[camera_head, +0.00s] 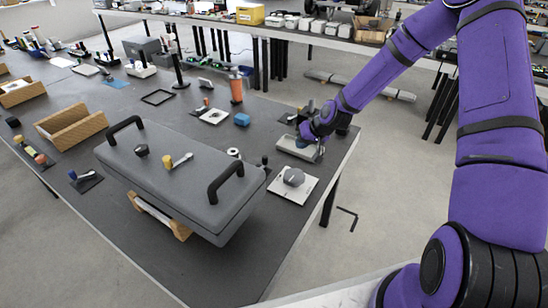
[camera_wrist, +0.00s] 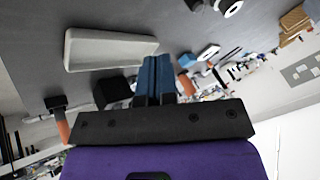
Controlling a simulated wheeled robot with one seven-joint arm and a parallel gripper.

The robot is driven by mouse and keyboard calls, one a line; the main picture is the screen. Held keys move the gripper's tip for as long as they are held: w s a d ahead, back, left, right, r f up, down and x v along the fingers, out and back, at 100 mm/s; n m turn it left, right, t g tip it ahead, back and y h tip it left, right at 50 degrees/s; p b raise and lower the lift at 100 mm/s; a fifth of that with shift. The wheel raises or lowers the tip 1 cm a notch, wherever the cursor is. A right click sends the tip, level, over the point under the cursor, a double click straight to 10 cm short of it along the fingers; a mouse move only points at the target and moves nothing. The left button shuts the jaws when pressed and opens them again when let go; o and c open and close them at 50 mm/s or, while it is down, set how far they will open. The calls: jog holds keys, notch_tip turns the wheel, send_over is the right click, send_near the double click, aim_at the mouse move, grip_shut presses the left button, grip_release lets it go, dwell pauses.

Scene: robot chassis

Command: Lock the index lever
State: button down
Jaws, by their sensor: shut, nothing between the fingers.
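My gripper (camera_wrist: 157,62) is shut and empty, its blue fingers together in the wrist view. In the head view, my gripper (camera_head: 306,136) is over a pale grey tray (camera_head: 287,147) near the bench's right edge. The tray (camera_wrist: 105,36) lies beyond the fingertips in the wrist view. I cannot tell for certain which part is the index lever. A small lever with a yellow end (camera_head: 176,161) lies on the large grey case (camera_head: 135,170), beside a dark knob (camera_head: 142,150). My gripper is well to the right of the case, apart from it.
An orange cylinder (camera_head: 236,90) and a blue block (camera_head: 242,119) stand behind and left. Wooden holders (camera_head: 70,125) are at far left. The case's black handles (camera_head: 226,180) stick up.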

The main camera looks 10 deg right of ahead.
aim_at(265, 160)
jog(key=shift+x, duration=0.85)
jog(key=shift+d+f, duration=0.1)
jog(key=shift+d, duration=0.05)
jog(key=x, duration=0.9)
jog(key=shift+w+a+f, duration=0.1)
jog(key=shift+a+f, duration=0.05)
jog(key=shift+a, duration=0.15)
jog(key=a, duration=0.3)
jog(key=shift+w+f, duration=0.1)
jog(key=shift+w, duration=0.25)
jog(key=shift+a, duration=0.45)
